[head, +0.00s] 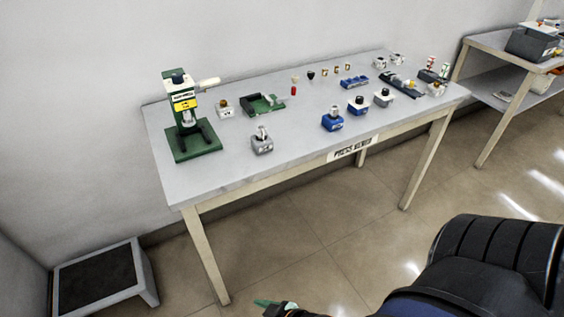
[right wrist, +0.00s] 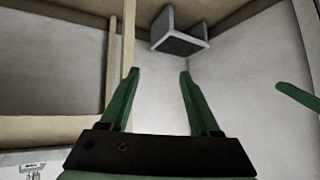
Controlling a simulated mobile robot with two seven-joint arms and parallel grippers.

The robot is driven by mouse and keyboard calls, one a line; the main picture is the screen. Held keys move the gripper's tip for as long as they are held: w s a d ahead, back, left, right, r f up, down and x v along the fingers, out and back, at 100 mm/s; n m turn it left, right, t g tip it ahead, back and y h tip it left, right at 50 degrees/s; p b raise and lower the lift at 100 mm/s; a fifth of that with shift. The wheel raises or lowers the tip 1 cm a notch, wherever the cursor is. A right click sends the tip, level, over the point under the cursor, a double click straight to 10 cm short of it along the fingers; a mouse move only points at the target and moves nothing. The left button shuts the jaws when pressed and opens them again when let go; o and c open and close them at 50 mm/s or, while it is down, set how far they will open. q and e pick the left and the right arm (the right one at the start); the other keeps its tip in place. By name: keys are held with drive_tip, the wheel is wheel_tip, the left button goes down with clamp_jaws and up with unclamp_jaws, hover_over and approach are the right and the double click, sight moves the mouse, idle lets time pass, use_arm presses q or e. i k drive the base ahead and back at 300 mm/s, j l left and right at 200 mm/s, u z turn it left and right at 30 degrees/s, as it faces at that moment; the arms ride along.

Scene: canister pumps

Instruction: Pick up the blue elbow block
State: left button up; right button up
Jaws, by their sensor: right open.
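A green fingertip (head: 265,303) shows at the bottom of the head view, well below the table top. Another green finger (right wrist: 298,98) shows at the right wrist view's right edge; its jaw state is hidden.
A green press (head: 182,120) stands at the table's left end. A green fixture (head: 264,104), a grey block (head: 262,143), a blue tray (head: 354,80) and several small parts share the top (head: 210,180). A low step (head: 105,275) stands on the floor at left. A shelf (head: 495,75) stands at right.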

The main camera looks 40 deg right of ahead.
sight(331, 125)
drive_tip(key=z, duration=1.65)
drive_tip(key=i+l+u, duration=0.15)
drive_tip(key=u, duration=0.15)
drive_tip(key=i+l+u, duration=0.1)
drive_tip(key=u, duration=0.25)
drive_tip(key=l, duration=0.1)
